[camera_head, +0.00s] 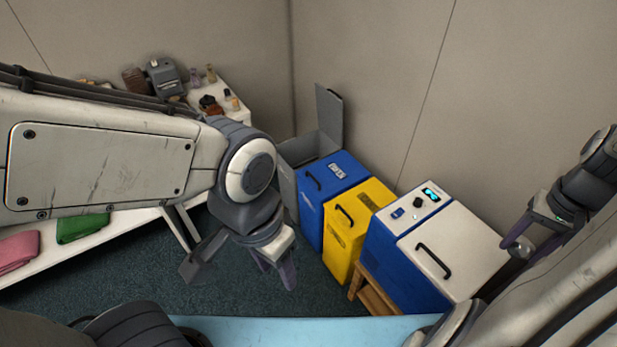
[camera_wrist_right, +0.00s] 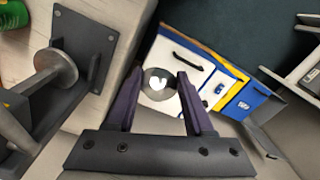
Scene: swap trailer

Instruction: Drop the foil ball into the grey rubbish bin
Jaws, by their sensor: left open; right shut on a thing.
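The foil ball (camera_head: 521,247) is a small, shiny silver-grey ball at the right in the head view. My right gripper (camera_head: 518,244) is shut on it; in the right wrist view the ball (camera_wrist_right: 160,88) sits between the two dark fingers. The grey rubbish bin (camera_head: 286,182) stands at the back by the corner, its lid (camera_head: 329,118) raised. The blue bin in front hides part of it. The right gripper is well to the right of the bin. My left gripper (camera_head: 236,266) is open and empty over the dark floor, in front and left of the bins.
A blue bin (camera_head: 330,172), a yellow bin (camera_head: 345,218) and a white-topped blue cool box (camera_head: 440,245) stand in a row, lids shut. A white table (camera_head: 235,108) holds small items at the back left. Pink (camera_head: 18,250) and green (camera_head: 82,227) cloths lie at left.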

